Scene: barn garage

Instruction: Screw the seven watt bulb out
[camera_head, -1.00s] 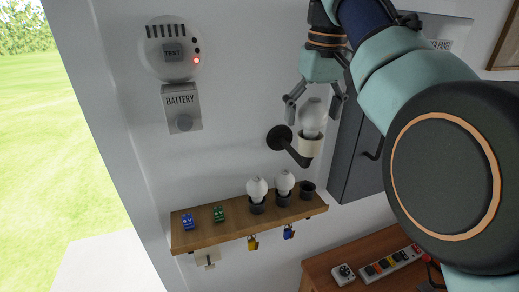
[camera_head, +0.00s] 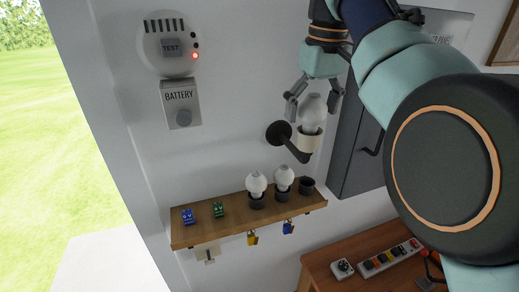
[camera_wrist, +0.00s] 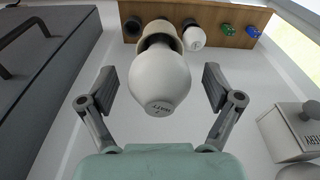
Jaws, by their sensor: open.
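The white bulb (camera_head: 313,113) sits in the cream socket of a black wall lamp (camera_head: 307,144). In the wrist view the bulb (camera_wrist: 160,80) shows its round end with a small "WATT" marking; the digit is too small to read surely. My gripper (camera_head: 315,101) is above the bulb. Its two fingers stand open on either side of the bulb, and in the wrist view there is a gap on both sides of the glass (camera_wrist: 160,92).
A wooden shelf (camera_head: 235,232) below carries two white bulbs (camera_head: 257,185) in black holders, an empty black holder (camera_head: 306,186), and blue and green small items. A grey cabinet (camera_head: 358,150) stands close to the right of the lamp. A battery box (camera_head: 181,106) hangs left.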

